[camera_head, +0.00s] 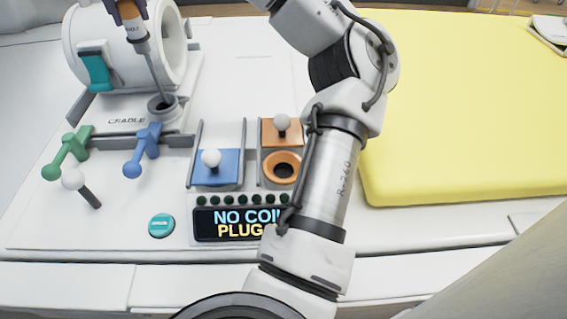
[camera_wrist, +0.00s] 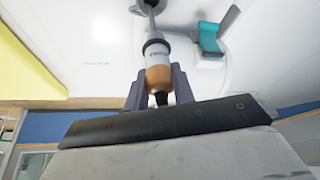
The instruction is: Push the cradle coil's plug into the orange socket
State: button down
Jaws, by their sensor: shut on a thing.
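The cradle coil (camera_head: 120,50) is a white ring on a base marked CRADLE at the back left. Its plug (camera_head: 135,27), with orange and white bands, is held above the base. A thin grey lead runs from it down to a round dark-holed holder (camera_head: 163,105). My gripper (camera_wrist: 158,82) is shut on the plug; the wrist view shows a finger on each side of the plug (camera_wrist: 157,58). The orange socket (camera_head: 283,168), a ring with a dark hole, is uncovered, well to the right of and nearer than the plug. The orange plate (camera_head: 271,133) sits behind it.
A blue plate (camera_head: 218,171) with a white knob lies left of the orange socket. Green (camera_head: 67,155) and blue (camera_head: 142,150) levers and a white-knobbed lever (camera_head: 85,188) stand at left. The display (camera_head: 238,223) partly reads NO COI and PLUG. A yellow mattress (camera_head: 460,110) fills the right.

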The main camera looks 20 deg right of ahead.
jog(key=s+d+p, duration=0.1)
jog(key=s+d, duration=0.6)
jog(key=s, duration=0.5)
jog(key=s+d+p, duration=0.2)
jog(key=s+d, duration=0.5)
jog(key=s, duration=0.4)
jog(key=shift+s+d, duration=0.2)
jog(key=shift+s, duration=0.15)
dwell(0.4)
jog(key=shift+f+b, duration=2.8)
jog(key=shift+f, duration=2.15)
jog(key=shift+f+b, duration=0.5)
jog(key=shift+f, duration=0.4)
